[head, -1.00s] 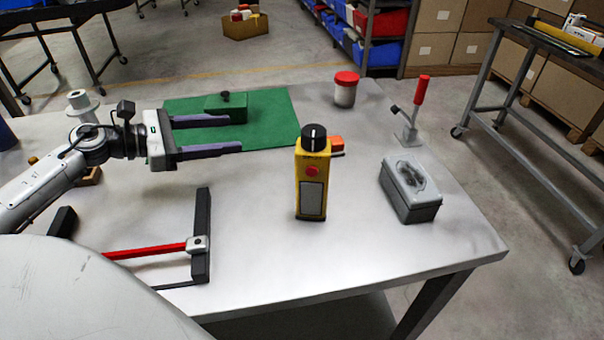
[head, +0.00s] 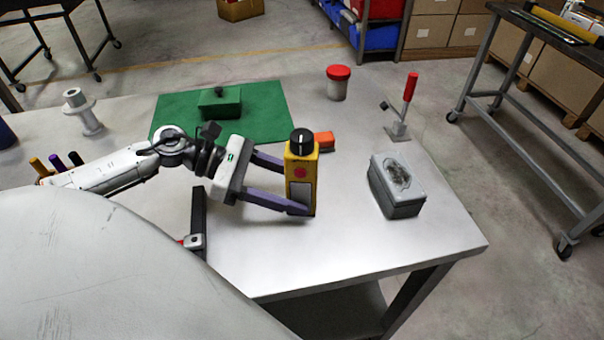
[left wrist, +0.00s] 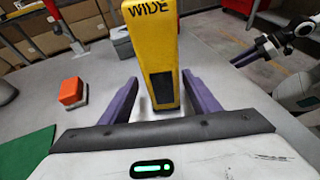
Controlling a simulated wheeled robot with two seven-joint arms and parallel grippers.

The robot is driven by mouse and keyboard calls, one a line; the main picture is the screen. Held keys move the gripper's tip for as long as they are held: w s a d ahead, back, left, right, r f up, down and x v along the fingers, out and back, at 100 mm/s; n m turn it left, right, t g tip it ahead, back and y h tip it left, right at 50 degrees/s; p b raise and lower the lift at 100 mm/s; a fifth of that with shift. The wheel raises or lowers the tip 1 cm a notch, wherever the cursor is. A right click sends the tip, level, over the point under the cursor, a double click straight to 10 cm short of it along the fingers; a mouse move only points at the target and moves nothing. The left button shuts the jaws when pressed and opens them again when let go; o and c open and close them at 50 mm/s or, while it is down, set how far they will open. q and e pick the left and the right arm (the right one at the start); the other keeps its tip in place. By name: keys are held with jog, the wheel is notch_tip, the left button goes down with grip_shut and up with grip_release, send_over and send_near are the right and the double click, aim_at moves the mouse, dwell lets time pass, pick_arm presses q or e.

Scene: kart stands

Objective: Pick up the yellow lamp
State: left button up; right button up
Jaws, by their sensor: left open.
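The yellow lamp (head: 301,170) stands upright on the grey table, with a black knob on top and a red button on its face. It also shows in the left wrist view (left wrist: 152,45), between the purple fingers, with the letters "WIDE" near its top. My left gripper (head: 292,188) is open, with one finger on each side of the lamp. In the left wrist view (left wrist: 160,95) gaps show between the fingers and the lamp's lower part. I do not make out my right gripper in the head view.
An orange block (head: 324,140) lies just behind the lamp. A grey box (head: 396,190) and a red-handled clamp (head: 404,108) stand to the right. A red-lidded jar (head: 337,84) and a green mat (head: 265,105) are behind.

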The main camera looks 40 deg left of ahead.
aim_at(319, 209)
pick_arm(q)
jog(key=shift+s+p+x, duration=0.2)
jog(key=shift+p+x, duration=0.3)
jog(key=shift+x, duration=2.25)
jog(key=shift+d+r, duration=0.1)
jog(key=c, duration=1.4)
